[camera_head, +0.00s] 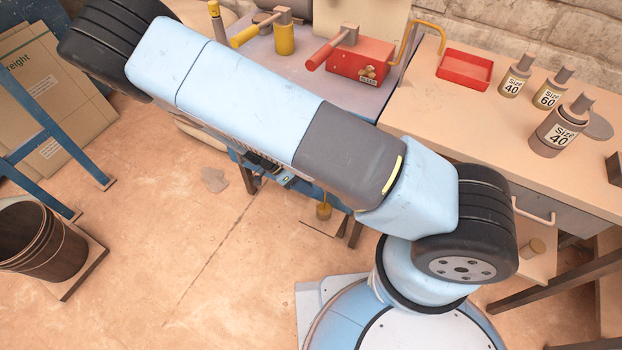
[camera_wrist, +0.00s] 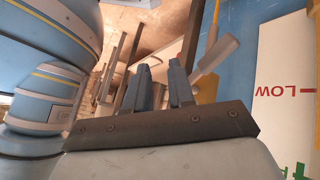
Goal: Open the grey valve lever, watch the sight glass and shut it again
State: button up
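In the wrist view, my gripper (camera_wrist: 162,72) shows its two blue-grey fingers apart, with a gap between them and nothing seen held. A grey, paddle-like bar (camera_wrist: 216,54), which looks like the grey valve lever, slants just right of the fingers, in front of a blue surface. Its lower end meets a yellow part (camera_wrist: 207,88). Whether a finger touches it I cannot tell. A white panel (camera_wrist: 288,95) at the right edge reads LOW in red, with green marks below. I cannot make out the sight glass itself. My arm covers the middle of the head view, where the gripper does not show.
In the head view, the bench (camera_head: 440,120) carries a red box (camera_head: 358,60) with a red-handled lever (camera_head: 328,50), a yellow-handled lever (camera_head: 250,34), a red tray (camera_head: 465,69) and several Size-labelled bottles (camera_head: 558,132).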

jog(key=w+r+m+y, duration=0.1)
jog(key=w+m, duration=0.1)
jog(key=m, duration=0.1)
jog(key=w+r+m+y, duration=0.1)
jog(key=w+m, duration=0.1)
jog(key=m, duration=0.1)
jog(key=w+r+m+y, duration=0.1)
jog(key=w+m+y, duration=0.1)
jog(key=m, duration=0.1)
jog(key=shift+w, duration=0.3)
jog(key=shift+d+f, duration=0.15)
jog(key=shift+f, duration=0.25)
jog(key=shift+x, duration=3.25)
jog(key=shift+c, duration=0.4)
grip_shut()
